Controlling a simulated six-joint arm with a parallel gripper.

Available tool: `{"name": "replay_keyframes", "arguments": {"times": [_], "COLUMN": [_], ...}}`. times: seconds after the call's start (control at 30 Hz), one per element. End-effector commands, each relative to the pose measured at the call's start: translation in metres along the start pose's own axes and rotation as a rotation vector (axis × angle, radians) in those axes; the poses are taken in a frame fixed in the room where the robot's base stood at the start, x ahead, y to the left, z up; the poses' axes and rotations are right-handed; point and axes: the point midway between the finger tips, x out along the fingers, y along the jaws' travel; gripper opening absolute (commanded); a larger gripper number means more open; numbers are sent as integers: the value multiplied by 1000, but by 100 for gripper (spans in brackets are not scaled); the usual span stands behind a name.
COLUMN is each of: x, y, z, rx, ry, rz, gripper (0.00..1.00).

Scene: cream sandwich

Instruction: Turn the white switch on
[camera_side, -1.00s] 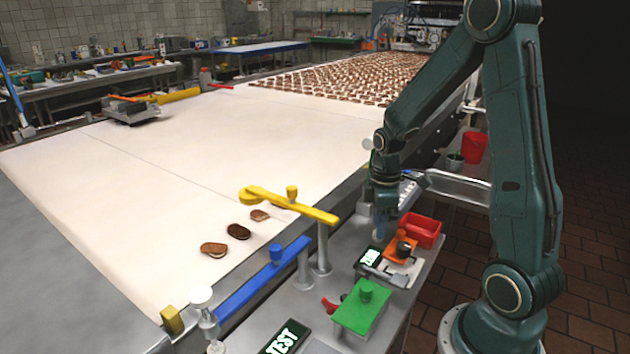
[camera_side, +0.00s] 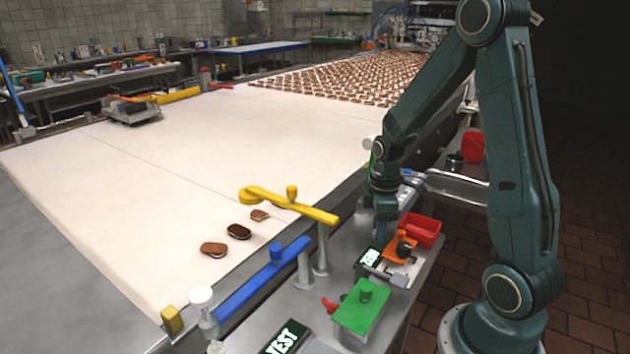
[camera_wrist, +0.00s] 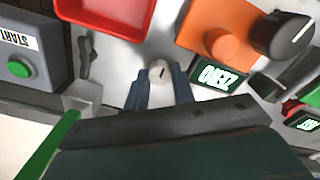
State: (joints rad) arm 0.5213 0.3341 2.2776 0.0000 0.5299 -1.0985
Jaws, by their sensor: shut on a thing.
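The white switch (camera_wrist: 158,71) is a small round knob with a dark mark on its top, on a pale panel at the middle of the wrist view. My gripper (camera_wrist: 160,82) has its two blue fingers on either side of the knob and is shut on it. In the side view my gripper (camera_side: 381,236) points down at the counter beside the red tray. The switch itself is hidden by the gripper there.
A red tray (camera_side: 420,231) and an orange block (camera_side: 399,246) with a black knob (camera_wrist: 283,35) stand close by. A lit display (camera_wrist: 216,75) is right of the fingers. A box with a green START button (camera_wrist: 19,67) is at left. A green block (camera_side: 361,310) lies nearer the camera.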

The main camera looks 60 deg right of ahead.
Motion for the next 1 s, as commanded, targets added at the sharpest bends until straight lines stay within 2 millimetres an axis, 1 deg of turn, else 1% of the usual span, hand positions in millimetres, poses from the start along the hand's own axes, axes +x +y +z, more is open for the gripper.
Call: {"name": "replay_keyframes", "arguments": {"times": [0.27,0.47,1.0], "x": [-1,-1,-1], "y": [0,0,0], "z": [0,0,0], "rx": [86,216,713], "ry": [0,0,1], "rz": [0,0,1], "gripper": [2,2,2]}}
